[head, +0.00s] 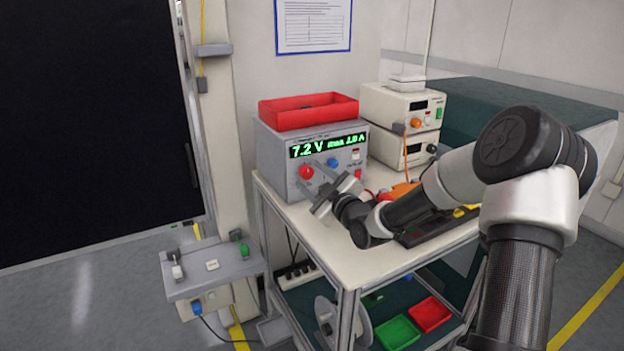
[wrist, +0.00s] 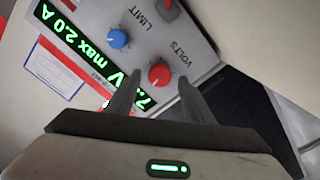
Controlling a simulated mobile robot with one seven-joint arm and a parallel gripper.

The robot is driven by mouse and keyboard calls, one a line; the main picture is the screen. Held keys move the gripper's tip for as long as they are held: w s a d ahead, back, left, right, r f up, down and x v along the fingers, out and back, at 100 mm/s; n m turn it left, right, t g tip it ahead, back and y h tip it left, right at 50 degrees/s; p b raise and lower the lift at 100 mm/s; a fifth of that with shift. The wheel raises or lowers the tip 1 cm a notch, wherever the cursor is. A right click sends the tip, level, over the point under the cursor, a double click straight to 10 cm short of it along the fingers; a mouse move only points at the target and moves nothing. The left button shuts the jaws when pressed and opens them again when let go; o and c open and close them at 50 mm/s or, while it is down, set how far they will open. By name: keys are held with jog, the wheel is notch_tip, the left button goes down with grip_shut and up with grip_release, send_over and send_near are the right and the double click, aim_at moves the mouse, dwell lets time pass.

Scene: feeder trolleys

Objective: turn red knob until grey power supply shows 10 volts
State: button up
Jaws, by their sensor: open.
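The grey power supply (head: 272,150) stands on the trolley top, and its green display (head: 327,145) reads 7.2 V, max 2.0 A. The red knob (head: 306,172) is on its front at the lower left; in the wrist view the red knob (wrist: 159,74) sits beside the VOLTS label. A blue knob (head: 332,163) is to its right, under LIMIT in the wrist view. My gripper (head: 313,190) is open in front of the panel. In the wrist view my gripper (wrist: 157,92) has its fingers spread either side of the red knob's line, apparently short of it.
A red tray (head: 308,112) lies on top of the supply. Cream instruments (head: 400,105) stand behind right. The trolley top (head: 345,240) is bare at the front. A grey side shelf (head: 212,270) with small controls is at lower left.

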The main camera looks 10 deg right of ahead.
jog(key=shift+w, duration=0.2)
jog(key=shift+c, duration=0.2)
jog(key=c, duration=1)
jog(key=shift+m, duration=0.3)
jog(key=m, duration=0.4)
jog(key=shift+r, duration=0.1)
jog(key=m, duration=0.5)
jog(key=shift+d, duration=0.1)
jog(key=shift+m, duration=0.3)
